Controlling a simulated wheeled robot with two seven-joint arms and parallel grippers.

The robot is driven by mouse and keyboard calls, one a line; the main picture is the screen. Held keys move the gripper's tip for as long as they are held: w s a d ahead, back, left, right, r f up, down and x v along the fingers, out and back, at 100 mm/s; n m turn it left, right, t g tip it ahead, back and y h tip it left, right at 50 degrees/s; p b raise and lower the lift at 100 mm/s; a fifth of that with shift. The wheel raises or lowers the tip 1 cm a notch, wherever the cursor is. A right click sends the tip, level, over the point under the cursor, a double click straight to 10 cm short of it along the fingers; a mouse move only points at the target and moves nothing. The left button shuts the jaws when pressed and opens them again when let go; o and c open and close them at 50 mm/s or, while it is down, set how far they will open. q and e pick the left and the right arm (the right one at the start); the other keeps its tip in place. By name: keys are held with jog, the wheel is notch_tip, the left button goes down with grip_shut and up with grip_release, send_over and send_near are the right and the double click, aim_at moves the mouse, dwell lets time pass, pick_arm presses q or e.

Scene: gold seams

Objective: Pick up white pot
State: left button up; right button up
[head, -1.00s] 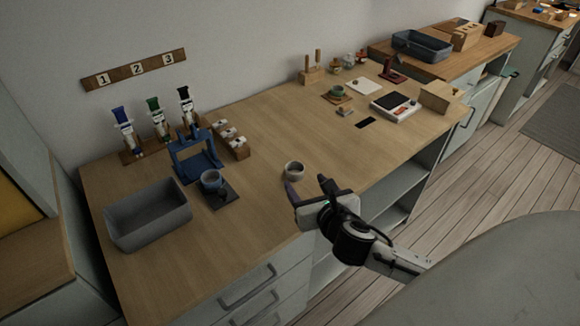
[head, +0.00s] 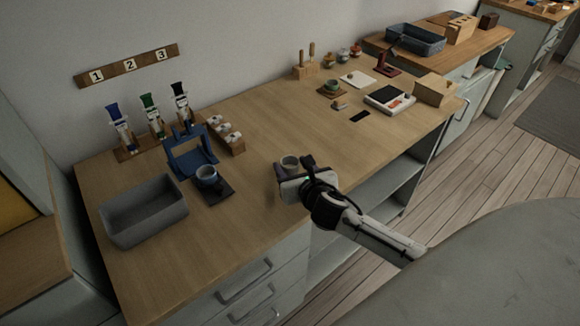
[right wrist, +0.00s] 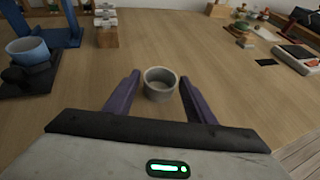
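The white pot (head: 289,162) is a small, pale, round open cup standing upright on the wooden worktop. In the right wrist view the pot (right wrist: 160,83) sits between and slightly beyond the tips of the two purple fingers. My right gripper (right wrist: 158,88) is open, with clear space on both sides of the pot. In the head view my right gripper (head: 283,172) is just in front of the pot and hides its lower part. My left gripper is not in view.
A blue-grey cup (head: 207,175) on a dark pad, a blue stand (head: 190,165) and a grey bin (head: 112,222) stand to the left. A black-and-white device (head: 389,100) lies at the right. The worktop around the pot is clear.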

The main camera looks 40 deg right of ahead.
aim_at(292, 174)
jog(key=c, duration=0.7)
jog(key=shift+c, duration=0.2)
notch_tip(292, 174, up, 10)
